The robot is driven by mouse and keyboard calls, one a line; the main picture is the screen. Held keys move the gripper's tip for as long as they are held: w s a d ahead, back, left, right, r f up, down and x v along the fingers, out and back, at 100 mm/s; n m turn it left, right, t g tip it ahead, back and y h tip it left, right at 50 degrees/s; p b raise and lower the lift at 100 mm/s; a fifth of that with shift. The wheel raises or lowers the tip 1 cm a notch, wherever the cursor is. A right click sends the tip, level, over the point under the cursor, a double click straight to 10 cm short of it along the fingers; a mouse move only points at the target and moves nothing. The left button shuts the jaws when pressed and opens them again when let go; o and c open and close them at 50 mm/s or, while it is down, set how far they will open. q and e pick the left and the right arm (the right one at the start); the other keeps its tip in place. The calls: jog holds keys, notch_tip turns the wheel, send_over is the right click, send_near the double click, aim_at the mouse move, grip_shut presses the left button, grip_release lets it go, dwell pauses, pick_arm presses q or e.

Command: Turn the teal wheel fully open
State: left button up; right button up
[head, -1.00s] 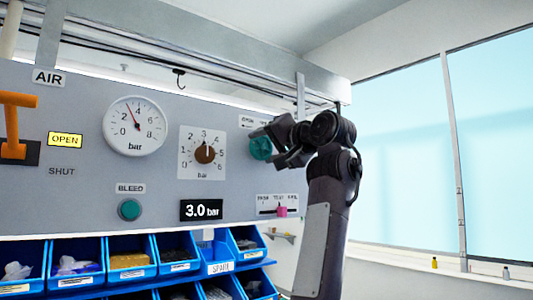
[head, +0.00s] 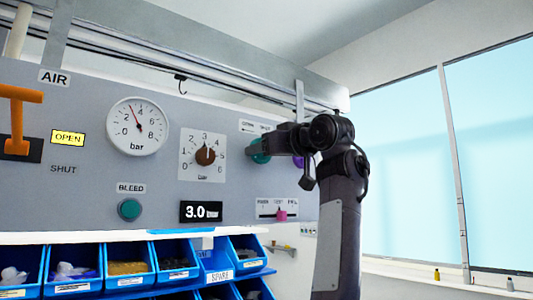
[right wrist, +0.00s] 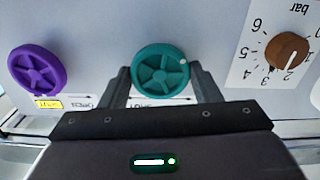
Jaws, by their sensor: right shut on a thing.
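The teal wheel (right wrist: 161,62) is a round spoked wheel with a small pale dot on its upper right rim in the right wrist view. In the head view the teal wheel (head: 258,157) shows only in part behind my right gripper (head: 271,145). My right gripper (right wrist: 160,78) is shut on the wheel, with one finger at each side of its rim in the right wrist view. A label with arrows lies beside the wheel, partly covered by the gripper. My left gripper is not in view.
A purple wheel (right wrist: 37,69) with a yellow tag is beside the teal one. A brown knob (head: 205,156) on a dial, a round gauge (head: 137,126), a green bleed button (head: 129,209) and a pink slider (head: 281,215) share the panel. Blue bins (head: 127,262) stand below.

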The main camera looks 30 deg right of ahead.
jog(key=shift+n, duration=4.9)
jog(key=o, duration=1)
jog(key=s+b, duration=0.4)
jog(key=s, duration=0.3)
jog(key=shift+s+d+b, duration=0.3)
jog(key=shift+s+d, duration=0.05)
